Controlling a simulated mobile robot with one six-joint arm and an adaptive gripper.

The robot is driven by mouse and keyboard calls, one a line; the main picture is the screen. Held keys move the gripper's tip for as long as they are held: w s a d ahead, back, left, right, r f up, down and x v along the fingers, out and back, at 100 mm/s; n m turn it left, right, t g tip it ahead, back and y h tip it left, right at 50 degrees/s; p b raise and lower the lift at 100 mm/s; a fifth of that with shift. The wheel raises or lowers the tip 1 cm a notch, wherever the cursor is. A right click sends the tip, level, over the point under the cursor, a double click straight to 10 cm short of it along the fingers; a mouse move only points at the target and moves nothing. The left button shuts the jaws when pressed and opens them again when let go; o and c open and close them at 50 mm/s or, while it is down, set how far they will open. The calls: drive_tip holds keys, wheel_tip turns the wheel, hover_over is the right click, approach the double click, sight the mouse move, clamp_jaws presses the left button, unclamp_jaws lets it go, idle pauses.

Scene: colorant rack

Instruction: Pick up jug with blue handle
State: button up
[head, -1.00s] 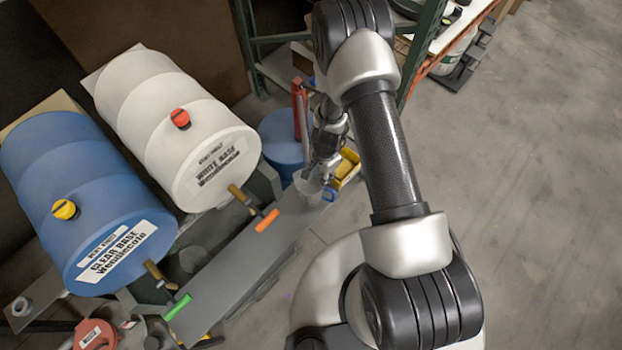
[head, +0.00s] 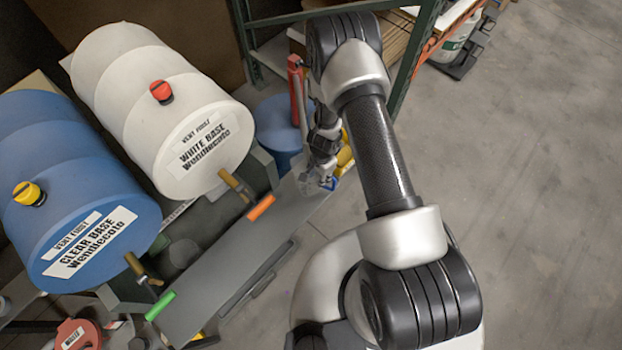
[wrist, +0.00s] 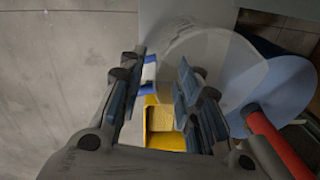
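The jug (wrist: 222,58) is translucent, with a blue handle (wrist: 149,74) on its left side in the wrist view. In the head view the jug (head: 306,186) is at the far end of the grey shelf, partly hidden by my gripper, with its handle (head: 328,183) facing right. My gripper (wrist: 160,78) is open, with its fingers apart. The handle shows in the gap between the fingers, close to the left one. The right finger overlaps the jug's wall in the picture. I cannot tell whether either finger touches. In the head view my gripper (head: 318,172) is small and partly hidden.
A red upright post (head: 295,95) and a blue drum (head: 276,125) stand close beside the jug. A yellow bin (wrist: 165,137) is below the gripper. Large white (head: 150,100) and blue (head: 70,190) barrels with taps lie left of the grey shelf (head: 225,290). Open floor is at right.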

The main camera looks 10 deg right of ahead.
wheel_tip(320, 180, down, 5)
drive_tip(key=b, duration=0.5)
drive_tip(key=shift+s+a+f, duration=0.1)
drive_tip(key=shift+s+a, duration=0.05)
clamp_jaws()
